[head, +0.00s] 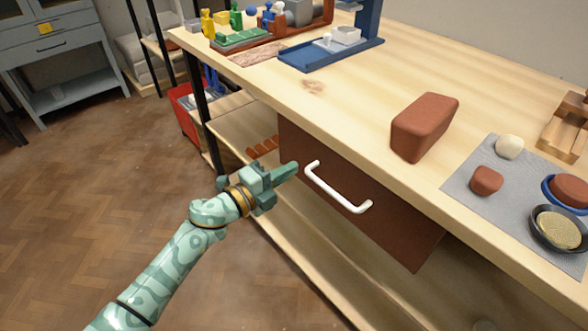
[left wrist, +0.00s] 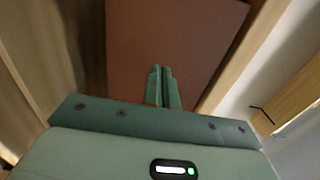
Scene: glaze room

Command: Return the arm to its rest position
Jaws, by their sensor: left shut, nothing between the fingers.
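My left arm reaches in from the lower left in the head view, green and marbled. My left gripper (head: 290,170) is shut and empty, just left of the white handle (head: 336,190) of a brown drawer front (head: 400,230) under the bench. A small gap seems to lie between fingertips and handle. In the left wrist view the two fingers (left wrist: 163,75) are together with nothing between them, pointing toward the brown drawer front (left wrist: 165,35). The handle does not show clearly there. My right gripper is not in view.
The wooden bench top (head: 340,100) carries a brown clay block (head: 424,126), a grey mat (head: 465,184) with clay lumps and bowls, and a blue stand (head: 310,58). Lower shelves and a red bin (head: 187,112) are beside the arm. Open floor (head: 80,190) lies at left.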

